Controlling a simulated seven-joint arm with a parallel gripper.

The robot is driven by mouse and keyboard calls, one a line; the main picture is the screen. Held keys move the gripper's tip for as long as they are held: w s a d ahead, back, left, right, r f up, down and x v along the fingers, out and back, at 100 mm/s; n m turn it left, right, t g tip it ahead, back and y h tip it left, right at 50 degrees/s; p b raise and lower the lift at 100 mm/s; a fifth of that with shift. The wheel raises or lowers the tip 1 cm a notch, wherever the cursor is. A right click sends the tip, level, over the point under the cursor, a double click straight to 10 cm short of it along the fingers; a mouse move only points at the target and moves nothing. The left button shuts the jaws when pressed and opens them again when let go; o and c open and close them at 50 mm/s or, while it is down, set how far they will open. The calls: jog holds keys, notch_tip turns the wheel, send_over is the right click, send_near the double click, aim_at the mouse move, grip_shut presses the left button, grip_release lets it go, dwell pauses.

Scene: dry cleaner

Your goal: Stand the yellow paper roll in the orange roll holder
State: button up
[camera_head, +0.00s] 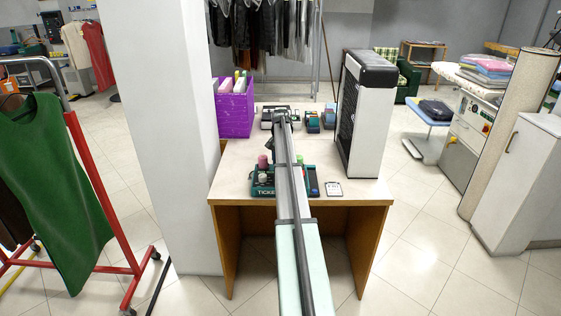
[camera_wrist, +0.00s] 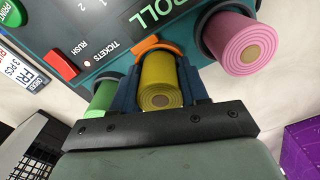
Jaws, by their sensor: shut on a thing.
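The yellow paper roll (camera_wrist: 158,88) is held between the two dark blue fingers of my gripper (camera_wrist: 160,82) in the wrist view, its round end facing the camera. The orange roll holder (camera_wrist: 158,47) shows at the roll's far end, on the dark teal ticket panel (camera_wrist: 100,35). The roll lines up with the holder, but I cannot tell how deep it sits. In the head view the panel (camera_head: 262,190) lies on the table's near part, and my arm hides the yellow roll and the orange holder.
A pink roll (camera_wrist: 245,45) stands on the panel beside the yellow one; a green roll (camera_wrist: 103,97) is on the other side. On the table (camera_head: 230,180), a purple bin (camera_head: 235,112) is at back left and a tall white-and-black box (camera_head: 360,125) at right. A small card (camera_head: 333,188) lies near the front.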

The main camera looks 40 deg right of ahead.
jog(key=o, duration=1.1)
jog(key=shift+s+f, duration=0.15)
jog(key=shift+f, duration=0.15)
jog(key=shift+o, duration=0.2)
jog(key=shift+s, duration=0.2)
jog(key=shift+d+r, duration=0.1)
jog(key=shift+r, duration=0.25)
jog(key=shift+w+r, duration=0.15)
jog(key=shift+r, duration=0.55)
jog(key=shift+w+r, duration=0.15)
jog(key=shift+r, duration=2.45)
